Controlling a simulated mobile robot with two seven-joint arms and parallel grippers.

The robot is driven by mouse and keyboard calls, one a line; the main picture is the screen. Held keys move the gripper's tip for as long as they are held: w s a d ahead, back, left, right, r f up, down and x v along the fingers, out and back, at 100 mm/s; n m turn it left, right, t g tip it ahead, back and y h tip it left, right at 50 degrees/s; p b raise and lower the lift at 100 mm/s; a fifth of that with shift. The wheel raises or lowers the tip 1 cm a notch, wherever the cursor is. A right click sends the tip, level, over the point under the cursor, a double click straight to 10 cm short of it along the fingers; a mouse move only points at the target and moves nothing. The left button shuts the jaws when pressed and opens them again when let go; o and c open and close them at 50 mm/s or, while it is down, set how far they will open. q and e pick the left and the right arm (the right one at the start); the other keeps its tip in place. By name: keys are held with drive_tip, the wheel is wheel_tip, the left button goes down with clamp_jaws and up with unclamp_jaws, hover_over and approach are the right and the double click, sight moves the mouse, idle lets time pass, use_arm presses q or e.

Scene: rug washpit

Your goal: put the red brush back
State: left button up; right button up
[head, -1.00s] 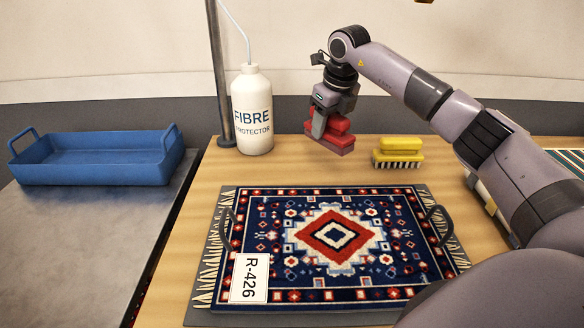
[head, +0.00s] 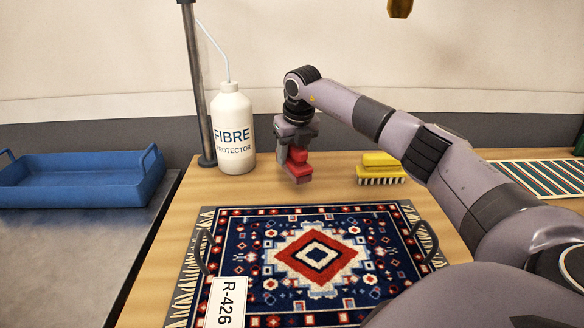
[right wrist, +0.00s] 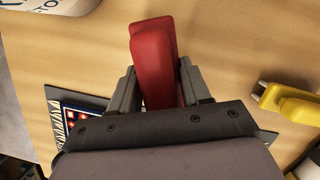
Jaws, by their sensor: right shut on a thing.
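The red brush (head: 300,170) is held in my right gripper (head: 295,146) over the wooden table, between the white bottle and the yellow brush, just behind the rug. In the right wrist view the red brush (right wrist: 153,55) stands between the two fingers of the gripper (right wrist: 158,88), which are shut on it. Its bristles cannot be made out. I cannot tell whether its underside touches the table. My left gripper is not in view.
The white fibre protector bottle (head: 233,130) stands left of the brush by a metal post (head: 196,85). A yellow brush (head: 381,165) stands on the table to the right. The patterned rug (head: 255,221) lies in front. A blue tray (head: 75,182) is at far left, a striped rug (head: 545,178) at right.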

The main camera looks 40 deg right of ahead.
sight(293, 165)
drive_tip(key=shift+f, duration=1.85)
drive_tip(key=o, duration=1.1)
drive_tip(key=shift+f, duration=0.15)
drive_tip(key=v, duration=1.2)
drive_tip(key=shift+a, duration=0.1)
